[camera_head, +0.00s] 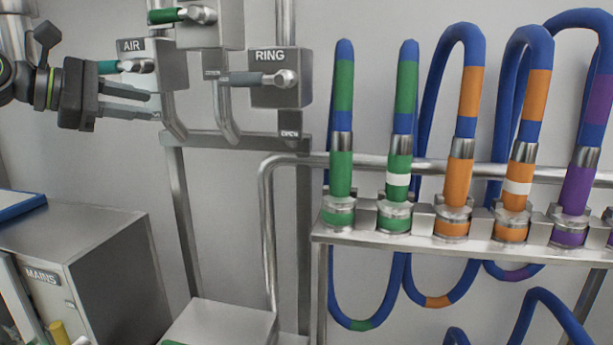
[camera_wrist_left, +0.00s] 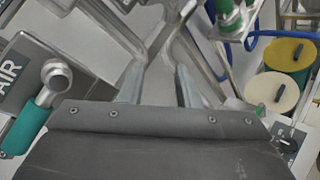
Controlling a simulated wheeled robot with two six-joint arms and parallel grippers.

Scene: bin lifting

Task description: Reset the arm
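My left gripper (camera_head: 158,105) comes in from the left in the head view, just below and beside the grey box labelled AIR. Its two fingers are apart with nothing between them; they also show spread in the left wrist view (camera_wrist_left: 160,82). The AIR valve handle (camera_head: 115,66), teal with a metal knob, lies just above the fingers in the head view and at the left of the wrist view (camera_wrist_left: 30,120). I cannot tell whether a finger touches the box or pipe behind. My right gripper is in neither view.
A RING valve box (camera_head: 282,93) with a grey handle is to the right. A rack (camera_head: 470,247) of banded blue hoses fills the right side. A MAINS cabinet (camera_head: 110,270) stands lower left. The wrist view shows yellow and cream round lids (camera_wrist_left: 290,55) at right.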

